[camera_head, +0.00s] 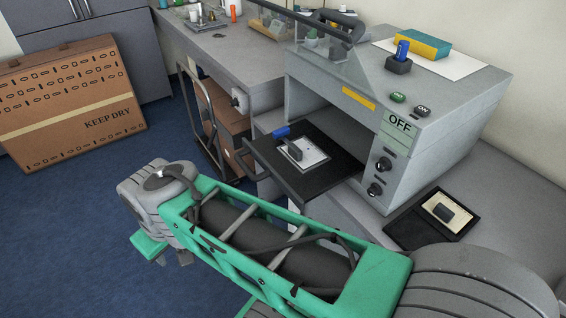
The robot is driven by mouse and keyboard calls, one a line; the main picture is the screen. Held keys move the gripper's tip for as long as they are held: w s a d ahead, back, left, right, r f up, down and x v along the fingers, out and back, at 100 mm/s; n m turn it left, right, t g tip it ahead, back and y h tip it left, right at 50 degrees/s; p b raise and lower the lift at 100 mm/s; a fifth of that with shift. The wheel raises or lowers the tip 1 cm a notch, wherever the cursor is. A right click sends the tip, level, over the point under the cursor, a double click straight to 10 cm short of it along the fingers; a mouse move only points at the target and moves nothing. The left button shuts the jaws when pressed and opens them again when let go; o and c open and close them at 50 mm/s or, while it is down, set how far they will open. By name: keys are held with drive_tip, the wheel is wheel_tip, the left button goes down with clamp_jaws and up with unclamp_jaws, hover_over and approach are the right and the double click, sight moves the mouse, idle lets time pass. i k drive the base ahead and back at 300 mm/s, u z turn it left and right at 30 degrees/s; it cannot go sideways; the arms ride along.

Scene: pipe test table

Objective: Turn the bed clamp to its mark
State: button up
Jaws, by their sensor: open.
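A black bed plate (262,163) sticks out of the open front of a grey machine. On it lies a white sheet or plate (313,158) with small dark marks. The likely bed clamp, a short grey bar (294,150), stands at the left of the white plate. A blue piece (282,131) sits just behind it on the bed. I cannot clearly make out the clamp's mark. My green and grey arm crosses the foreground, in front of and below the bed.
The grey machine (438,130) has an OFF panel (398,125), two dark knobs and two buttons. A black tray (400,234) with a small block lies on the table at right. A cardboard box (75,110) and a cart frame (203,115) stand on the floor at left.

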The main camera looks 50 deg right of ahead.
sight(279, 133)
drive_tip(key=z, duration=0.9)
drive_tip(key=k, duration=1.3)
drive_tip(key=i, duration=0.6)
drive_tip(key=z, duration=0.6)
drive_tip(key=i, duration=0.85)
drive_tip(key=u, duration=1)
drive_tip(key=i, duration=0.65)
drive_tip(key=u, duration=0.75)
